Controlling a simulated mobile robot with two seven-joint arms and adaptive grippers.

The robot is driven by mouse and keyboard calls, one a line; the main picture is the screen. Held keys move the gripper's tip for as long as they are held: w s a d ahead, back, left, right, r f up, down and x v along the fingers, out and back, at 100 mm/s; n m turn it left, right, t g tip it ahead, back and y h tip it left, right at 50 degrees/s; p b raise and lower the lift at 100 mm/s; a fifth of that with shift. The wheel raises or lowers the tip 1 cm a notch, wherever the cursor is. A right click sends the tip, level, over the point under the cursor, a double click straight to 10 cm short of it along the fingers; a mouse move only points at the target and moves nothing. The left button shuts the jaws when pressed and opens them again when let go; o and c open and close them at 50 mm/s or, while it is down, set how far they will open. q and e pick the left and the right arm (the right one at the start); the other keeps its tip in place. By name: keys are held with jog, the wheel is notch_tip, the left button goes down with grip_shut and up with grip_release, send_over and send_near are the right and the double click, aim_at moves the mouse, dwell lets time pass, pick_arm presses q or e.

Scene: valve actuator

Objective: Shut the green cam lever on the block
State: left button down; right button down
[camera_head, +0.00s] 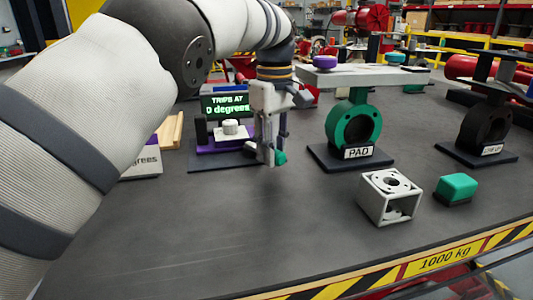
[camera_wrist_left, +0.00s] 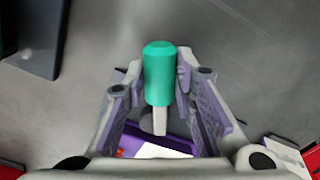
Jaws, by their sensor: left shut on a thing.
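The green cam lever has a rounded green grip (camera_wrist_left: 159,72) on a pale grey stem, seen in the left wrist view. In the head view its green end (camera_head: 281,157) shows just below my left gripper (camera_head: 270,153), whose fingers point down. My left gripper (camera_wrist_left: 160,95) is shut on the lever, with one finger on each side of the grip. A purple and white block (camera_head: 225,142) with a pale round knob stands just left of the gripper. The joint between lever and block is hidden by my fingers. My right gripper is in neither view.
A green display (camera_head: 226,106) stands behind the block, its text partly hidden. A green ring valve marked PAD (camera_head: 353,125) stands to the right, with a dark one (camera_head: 484,127) beyond. A white cube (camera_head: 389,197) and a green piece (camera_head: 456,189) lie front right. The front middle table is clear.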

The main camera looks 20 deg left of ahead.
pick_arm(q)
jog(key=shift+w+d+n, duration=0.15)
jog(key=shift+w+n, duration=0.2)
jog(key=shift+n, duration=0.25)
jog(key=shift+w+d+n, duration=0.1)
jog(key=shift+w+n, duration=0.25)
jog(key=shift+n, duration=0.15)
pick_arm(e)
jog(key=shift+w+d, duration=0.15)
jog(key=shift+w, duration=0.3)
pick_arm(q)
jog(key=c, duration=1.3)
grip_release()
